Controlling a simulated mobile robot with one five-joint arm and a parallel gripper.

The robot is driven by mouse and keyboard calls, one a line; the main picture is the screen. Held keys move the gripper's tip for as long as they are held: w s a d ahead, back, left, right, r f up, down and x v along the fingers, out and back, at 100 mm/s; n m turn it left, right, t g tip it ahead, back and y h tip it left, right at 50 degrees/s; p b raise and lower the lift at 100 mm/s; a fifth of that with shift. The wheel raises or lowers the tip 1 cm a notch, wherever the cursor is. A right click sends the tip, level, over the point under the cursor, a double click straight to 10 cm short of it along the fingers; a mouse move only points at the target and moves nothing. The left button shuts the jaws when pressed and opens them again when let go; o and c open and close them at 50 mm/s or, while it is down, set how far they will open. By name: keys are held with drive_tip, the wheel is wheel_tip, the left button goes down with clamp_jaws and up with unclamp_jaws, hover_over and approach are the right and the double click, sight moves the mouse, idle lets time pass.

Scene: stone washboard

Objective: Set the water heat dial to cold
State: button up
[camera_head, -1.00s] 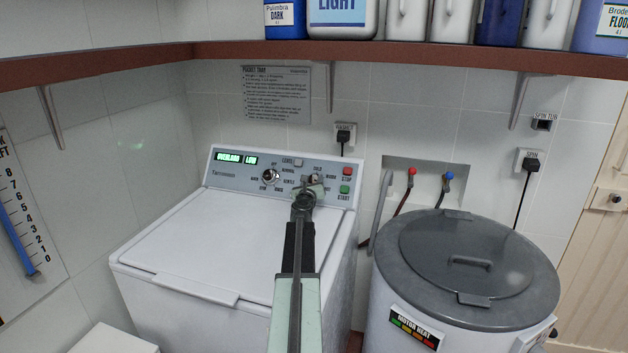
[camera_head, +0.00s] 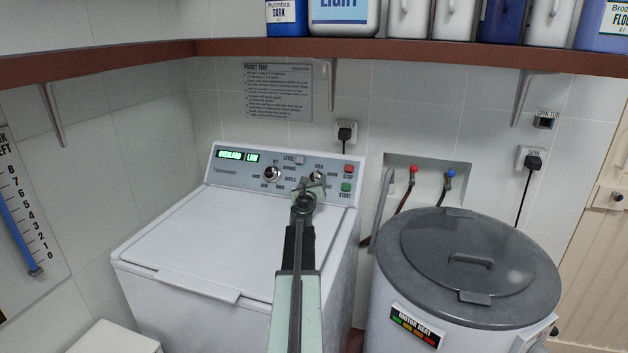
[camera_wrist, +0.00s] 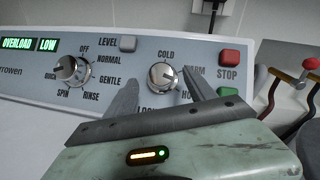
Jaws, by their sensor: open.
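The water heat dial (camera_head: 317,176) is a silver knob on the right half of the washer's control panel. In the wrist view the dial (camera_wrist: 162,77) shows COLD printed above it and WARM and HOT, partly covered, to its right. I cannot tell for sure which label its mark faces. My gripper (camera_head: 310,188) is open and empty, just in front of and below the dial. In the wrist view its fingers (camera_wrist: 160,80) stand to the left and right of the dial, apart from it. The lettering below the dial is partly hidden.
A second dial (camera_wrist: 70,70) with NORMAL, GENTLE and RINSE sits to the left, below a LEVEL button (camera_wrist: 127,43). Red STOP (camera_wrist: 229,57) and green START (camera_head: 346,187) buttons are close on the right. A spin tub (camera_head: 450,320) stands right of the washer.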

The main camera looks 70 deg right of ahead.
drive_tip(key=v, duration=0.4)
drive_tip(key=shift+a, duration=0.3)
